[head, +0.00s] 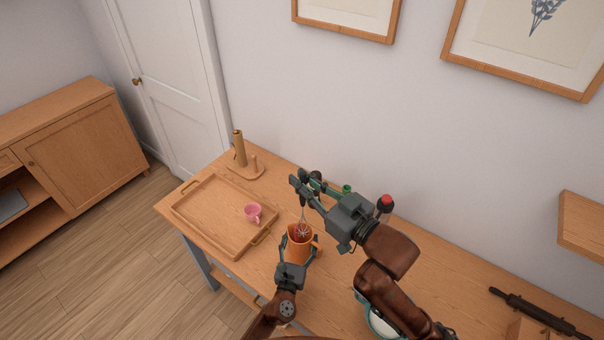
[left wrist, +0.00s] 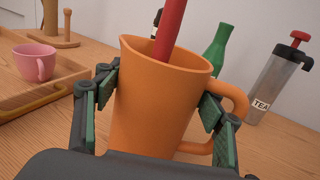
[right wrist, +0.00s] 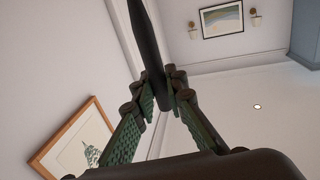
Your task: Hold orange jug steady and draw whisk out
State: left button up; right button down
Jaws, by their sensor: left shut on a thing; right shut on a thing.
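The orange jug (head: 298,252) stands upright on the wooden table, and it fills the left wrist view (left wrist: 153,100). My left gripper (head: 296,242) is shut around its body, one finger pad on each side. The whisk (head: 303,229) hangs with its wire head down at the jug's mouth in the head view. I cannot tell whether the wires are inside or just above the rim. My right gripper (head: 304,190) is shut on the whisk's dark handle (right wrist: 148,45) above the jug. A red-handled utensil (left wrist: 170,30) stands in the jug; its lower end is hidden.
A wooden tray (head: 205,224) with a pink cup (head: 253,212) lies left of the jug. A green bottle (left wrist: 217,47) and a tea canister (left wrist: 276,84) stand behind it.

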pick_arm(q)
jog(key=o, duration=1.4)
jog(key=shift+o, duration=0.2)
jog(key=v, duration=1.2)
